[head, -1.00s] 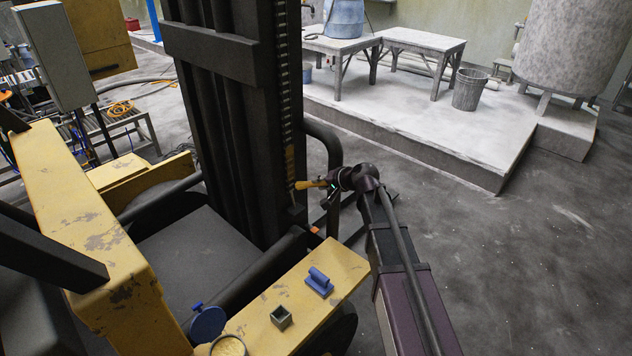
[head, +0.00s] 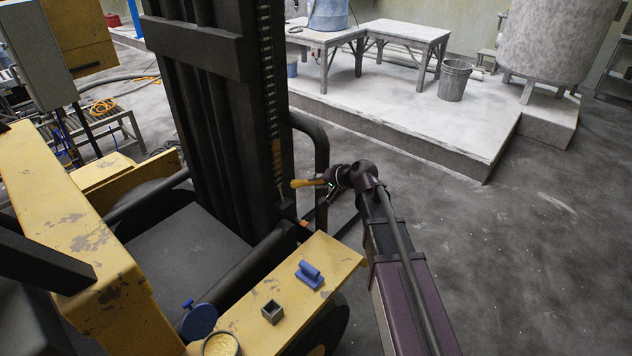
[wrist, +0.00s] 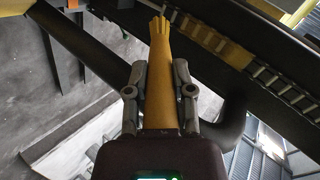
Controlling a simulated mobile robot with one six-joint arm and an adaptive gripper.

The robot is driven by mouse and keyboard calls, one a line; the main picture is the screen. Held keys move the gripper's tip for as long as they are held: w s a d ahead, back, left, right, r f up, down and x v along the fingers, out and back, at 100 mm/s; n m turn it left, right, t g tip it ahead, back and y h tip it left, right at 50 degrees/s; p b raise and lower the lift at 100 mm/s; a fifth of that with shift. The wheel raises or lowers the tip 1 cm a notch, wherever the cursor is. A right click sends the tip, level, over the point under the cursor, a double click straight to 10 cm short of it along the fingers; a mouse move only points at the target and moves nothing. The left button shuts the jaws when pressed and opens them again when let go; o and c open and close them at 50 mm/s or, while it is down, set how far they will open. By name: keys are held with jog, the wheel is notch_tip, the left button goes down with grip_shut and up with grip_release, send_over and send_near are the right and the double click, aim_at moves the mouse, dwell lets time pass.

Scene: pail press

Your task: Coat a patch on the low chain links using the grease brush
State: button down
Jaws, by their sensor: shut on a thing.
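My gripper (wrist: 159,92) is shut on the handle of the grease brush (wrist: 160,50). The brush is yellow-brown, and its splayed end points away from me in the wrist view. In the head view my gripper (head: 334,178) holds the brush (head: 306,183) about level, its tip toward the mast. The chain (head: 271,75) runs down the dark mast, with a yellow stretch (head: 277,160) on its low links. In the wrist view the chain (wrist: 270,80) and its yellow stretch (wrist: 225,45) lie right of the brush tip. The tip looks apart from the chain; exact depth is unclear.
A yellow ledge (head: 345,252) below the arm bears a blue-handled block (head: 310,274), a small square box (head: 272,312) and an open round tin (head: 220,344) with pale yellow contents. A dark bent bar (head: 322,165) stands beside the mast. The floor at right is clear.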

aim_at(302, 180)
jog(key=shift+s+d, duration=0.9)
jog(key=shift+d, duration=0.25)
jog(key=shift+w+a, duration=0.1)
jog(key=shift+w+a, duration=0.75)
jog(key=shift+a, duration=0.25)
jog(key=shift+w+a, duration=0.8)
jog(key=shift+a, duration=0.2)
jog(key=shift+w+a, duration=0.75)
jog(key=shift+a, duration=0.25)
jog(key=shift+w+a, duration=0.45)
jog(key=shift+a, duration=0.05)
jog(key=shift+r, duration=0.2)
jog(key=shift+s+d+r+p, duration=0.1)
jog(key=shift+r+p, duration=1.55)
jog(key=shift+p, duration=0.2)
jog(key=shift+r, duration=0.1)
jog(key=shift+r+p, duration=1.75)
jog(key=shift+p, duration=0.1)
